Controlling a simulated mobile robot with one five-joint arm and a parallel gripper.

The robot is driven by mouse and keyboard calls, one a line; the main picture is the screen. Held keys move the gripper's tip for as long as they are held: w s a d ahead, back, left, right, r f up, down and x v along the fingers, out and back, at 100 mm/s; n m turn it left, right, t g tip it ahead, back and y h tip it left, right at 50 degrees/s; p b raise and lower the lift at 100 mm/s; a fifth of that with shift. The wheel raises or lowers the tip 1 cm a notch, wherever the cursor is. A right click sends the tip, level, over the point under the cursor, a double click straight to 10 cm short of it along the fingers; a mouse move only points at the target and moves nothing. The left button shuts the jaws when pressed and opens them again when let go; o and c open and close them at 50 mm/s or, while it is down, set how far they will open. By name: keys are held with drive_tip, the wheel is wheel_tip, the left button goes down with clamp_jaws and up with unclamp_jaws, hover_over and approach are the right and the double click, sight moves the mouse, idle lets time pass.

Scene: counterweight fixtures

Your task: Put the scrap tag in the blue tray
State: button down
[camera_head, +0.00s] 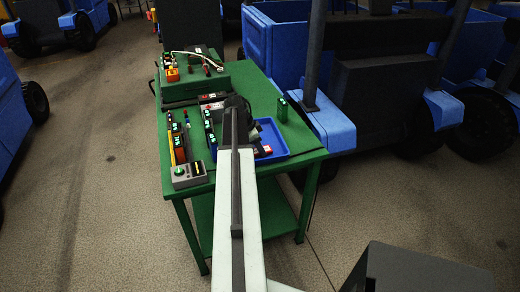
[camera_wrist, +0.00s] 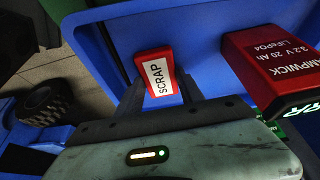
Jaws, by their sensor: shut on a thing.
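The scrap tag (camera_wrist: 157,73) is a red piece with a white label reading SCRAP. In the wrist view it sits between the dark fingers of my gripper (camera_wrist: 160,92), which is shut on it. The blue tray (camera_wrist: 200,35) fills the background behind the tag. In the head view the blue tray (camera_head: 275,132) lies on the right part of the green table, and my gripper (camera_head: 244,118) is over its left side, partly hidden by my arm. The tag cannot be made out there. The gap between tag and tray floor cannot be told.
A red-topped battery cell (camera_wrist: 275,65) is in the tray at right. A green-and-dark cell (camera_head: 282,108) stands behind the tray. Several cells and a grey meter (camera_head: 188,175) are at the table's left. A green fixture (camera_head: 190,75) with wires is at the back.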

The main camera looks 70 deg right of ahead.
drive_tip(key=shift+f, duration=0.2)
drive_tip(key=c, duration=0.7)
unclamp_jaws()
drive_tip(key=shift+r, duration=0.1)
drive_tip(key=shift+c, duration=0.2)
drive_tip(key=shift+r, duration=0.3)
drive_tip(key=p+v, duration=1.1)
drive_tip(key=shift+w+r, duration=0.2)
drive_tip(key=shift+r, duration=0.1)
drive_tip(key=shift+a, duration=0.15)
